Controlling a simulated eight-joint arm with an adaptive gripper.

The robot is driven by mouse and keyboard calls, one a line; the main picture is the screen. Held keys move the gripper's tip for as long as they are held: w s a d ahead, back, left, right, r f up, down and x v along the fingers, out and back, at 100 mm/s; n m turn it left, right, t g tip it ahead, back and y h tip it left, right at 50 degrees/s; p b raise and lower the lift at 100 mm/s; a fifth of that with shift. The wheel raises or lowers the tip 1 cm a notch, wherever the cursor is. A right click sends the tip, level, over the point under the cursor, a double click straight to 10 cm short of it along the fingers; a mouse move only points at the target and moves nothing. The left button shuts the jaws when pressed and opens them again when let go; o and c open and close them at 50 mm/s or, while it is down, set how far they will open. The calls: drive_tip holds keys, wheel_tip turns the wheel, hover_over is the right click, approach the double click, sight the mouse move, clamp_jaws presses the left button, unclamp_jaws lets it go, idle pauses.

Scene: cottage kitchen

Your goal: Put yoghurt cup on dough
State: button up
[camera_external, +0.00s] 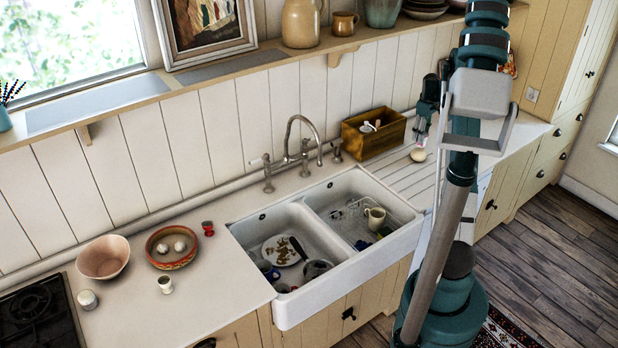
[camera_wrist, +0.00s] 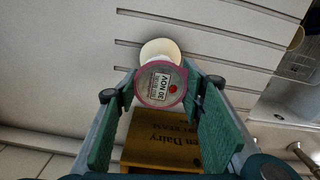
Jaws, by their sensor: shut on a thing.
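My gripper (camera_external: 424,108) is shut on the yoghurt cup (camera_wrist: 160,84), which has a pink-rimmed lid with a printed date label facing the wrist camera. In the external view the gripper points down over the ribbed draining board to the right of the sink. The dough (camera_external: 418,155) is a small cream round lying on that board, just below the gripper. In the wrist view the dough (camera_wrist: 163,48) shows just beyond the cup, partly covered by it. I cannot tell whether the cup touches the dough.
A wooden box (camera_external: 374,134) with lettering stands left of the dough against the wall; it also shows between the fingers in the wrist view (camera_wrist: 160,143). The sink (camera_external: 262,301) with dishes lies to the left. The board right of the dough is clear.

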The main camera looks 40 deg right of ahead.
drive_tip(key=shift+f, duration=1.2)
drive_tip(key=shift+f, duration=0.15)
drive_tip(key=o, duration=0.9)
drive_tip(key=shift+o, duration=0.3)
drive_tip(key=shift+r, duration=0.2)
wheel_tip(320, 180, up, 12)
drive_tip(key=shift+b, duration=0.3)
drive_tip(key=shift+a, duration=0.1)
